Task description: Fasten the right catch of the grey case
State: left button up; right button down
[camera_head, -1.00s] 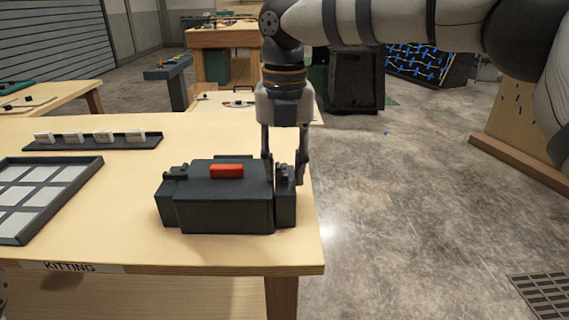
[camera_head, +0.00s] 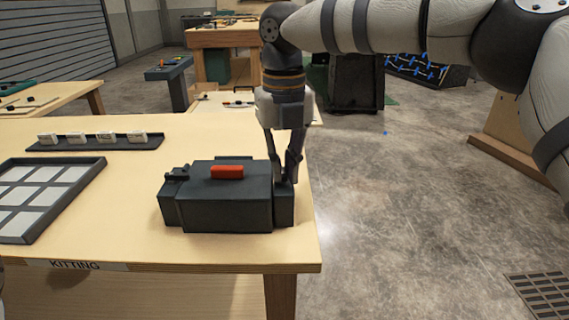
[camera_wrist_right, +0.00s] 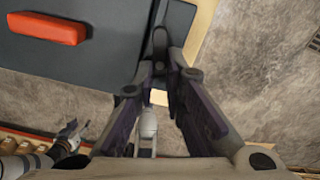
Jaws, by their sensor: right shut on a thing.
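The grey case (camera_head: 225,205) stands near the right front corner of the table, with a red handle (camera_head: 227,172) on top. Its left catch (camera_head: 177,173) is in plain view. My right gripper (camera_head: 285,180) points down at the case's right end, its fingers shut on the right catch. The fingers hide most of that catch in the head view. In the right wrist view, a dark knob-like part of the right catch (camera_wrist_right: 160,42) shows at the fingertips, beside the case lid (camera_wrist_right: 105,45). Whether the catch is fastened cannot be told. My left gripper does not show.
The wooden table (camera_head: 130,215) ends just right of the case, with open floor beyond. A tray with pale squares (camera_head: 99,172) lies to the left. A dark rack with several white blocks (camera_head: 150,143) lies behind it. The tabletop behind the case is clear.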

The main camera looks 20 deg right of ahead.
jog(key=n, duration=0.3)
jog(key=shift+d+n, duration=0.1)
jog(key=shift+n, duration=0.2)
jog(key=n, duration=0.3)
jog(key=shift+w+d+n, duration=0.1)
jog(key=shift+n, duration=0.2)
jog(key=n, duration=0.3)
jog(key=shift+w+d+n, duration=0.1)
jog(key=shift+n, duration=0.2)
jog(key=shift+w+n, duration=0.1)
jog(key=shift+n, duration=1.8)
jog(key=c, duration=1.7)
grip_release()
jog(key=shift+o, duration=0.2)
